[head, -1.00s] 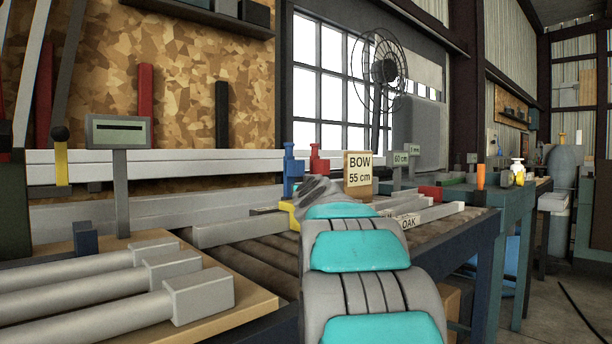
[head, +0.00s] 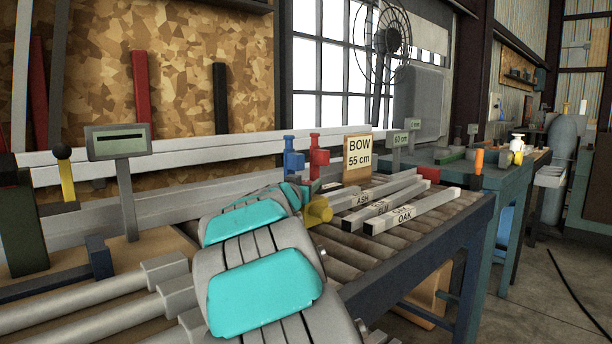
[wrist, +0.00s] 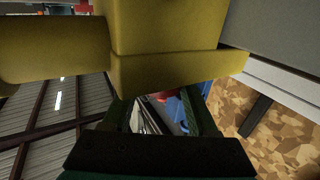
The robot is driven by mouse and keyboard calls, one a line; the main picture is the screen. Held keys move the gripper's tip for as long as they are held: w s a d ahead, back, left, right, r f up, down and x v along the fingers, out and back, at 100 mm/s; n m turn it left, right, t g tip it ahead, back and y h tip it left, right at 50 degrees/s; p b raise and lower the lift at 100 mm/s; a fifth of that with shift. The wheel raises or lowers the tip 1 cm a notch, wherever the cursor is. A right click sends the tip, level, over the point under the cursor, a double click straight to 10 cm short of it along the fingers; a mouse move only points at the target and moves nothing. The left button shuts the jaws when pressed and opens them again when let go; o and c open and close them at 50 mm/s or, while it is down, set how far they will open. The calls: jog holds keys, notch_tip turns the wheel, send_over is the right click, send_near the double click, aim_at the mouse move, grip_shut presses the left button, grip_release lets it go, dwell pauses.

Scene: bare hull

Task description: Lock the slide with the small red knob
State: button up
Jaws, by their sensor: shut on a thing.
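The yellow slide (head: 318,210) shows just right of my arm in the head view, with a round end towards me. In the wrist view its yellow block (wrist: 165,40) fills the top, close to the camera, with a thick round yellow part to the left. My gripper (wrist: 163,103) has its dark fingers just below the block, a gap between them. A bit of the small red knob (wrist: 162,97) shows between the fingertips, where my gripper is shut on it. The yellow block partly hides the contact.
A blue upright fitting (head: 292,160) and a red one (head: 318,157) stand behind the slide, near the BOW 55 cm sign (head: 357,157). Labelled boards (head: 412,212) lie on the rollers to the right. Grey bars with square ends (head: 165,270) lie front left.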

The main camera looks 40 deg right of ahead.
jog(key=shift+w+a+m+g+h+p, duration=0.15)
jog(key=shift+m+g+h+p, duration=0.25)
jog(key=shift+m+g, duration=0.3)
jog(key=m+g+h, duration=0.1)
jog(key=m+g, duration=0.1)
jog(key=g, duration=0.1)
jog(key=shift+f, duration=0.15)
jog(key=shift+m+g+h, duration=0.5)
jog(key=shift+m+g, duration=0.3)
jog(key=shift+g, duration=0.6)
jog(key=shift+s+d+g, duration=0.2)
jog(key=shift+g, duration=0.1)
jog(key=shift+r, duration=0.2)
jog(key=o, duration=1.4)
